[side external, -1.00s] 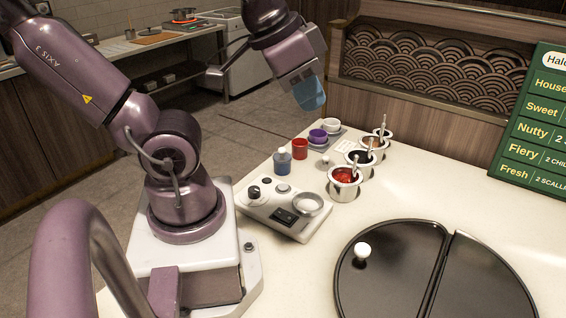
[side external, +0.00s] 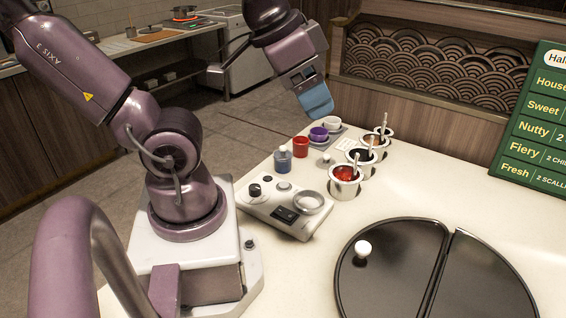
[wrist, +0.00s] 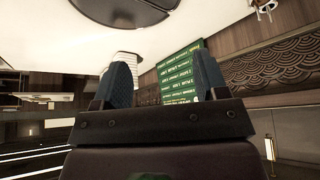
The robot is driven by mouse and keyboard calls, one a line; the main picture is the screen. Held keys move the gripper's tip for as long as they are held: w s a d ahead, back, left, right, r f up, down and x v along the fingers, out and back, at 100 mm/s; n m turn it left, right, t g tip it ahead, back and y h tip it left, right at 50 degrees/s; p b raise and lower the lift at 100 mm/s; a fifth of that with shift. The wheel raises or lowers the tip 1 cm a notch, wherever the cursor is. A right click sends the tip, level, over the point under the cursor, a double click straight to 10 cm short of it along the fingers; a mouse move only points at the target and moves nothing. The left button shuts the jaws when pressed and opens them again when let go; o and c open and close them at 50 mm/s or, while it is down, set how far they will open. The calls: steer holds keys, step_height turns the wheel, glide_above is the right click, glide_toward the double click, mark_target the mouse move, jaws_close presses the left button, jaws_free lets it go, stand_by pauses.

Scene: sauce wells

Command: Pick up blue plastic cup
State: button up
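A small blue container (side external: 283,161) with a greyish top stands on the counter behind the control box; it may be the blue plastic cup. A red cup (side external: 300,147), a purple-blue cup (side external: 318,134) and a white cup (side external: 332,124) stand in a row behind it. My gripper (side external: 316,103) hangs in the air above and behind the cups, touching none of them. In the wrist view, its two blue fingers (wrist: 162,78) are spread apart with nothing between them. No cup can be made out in the wrist view.
A control box (side external: 285,208) stands in front of the cups. Metal sauce wells (side external: 344,190) with utensils line their right side. A round black split plate (side external: 392,268) carries a white ball (side external: 363,248). A green menu board (side external: 535,130) stands at right. Bare counter lies between.

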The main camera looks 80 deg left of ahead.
steer(key=o, duration=0.4)
steer(key=n+g+y, duration=0.4)
steer(key=n+g, duration=0.1)
steer(key=n, duration=1)
glide_toward(283, 151)
steer(key=shift+t, duration=0.3)
steer(key=x, duration=0.7)
steer(key=shift+s+f, duration=0.25)
steer(key=shift+s, duration=0.1)
steer(key=shift+a+x, duration=0.15)
steer(key=shift+x, duration=1.2)
steer(key=shift+a+x, duration=0.2)
steer(key=shift+x, duration=1.15)
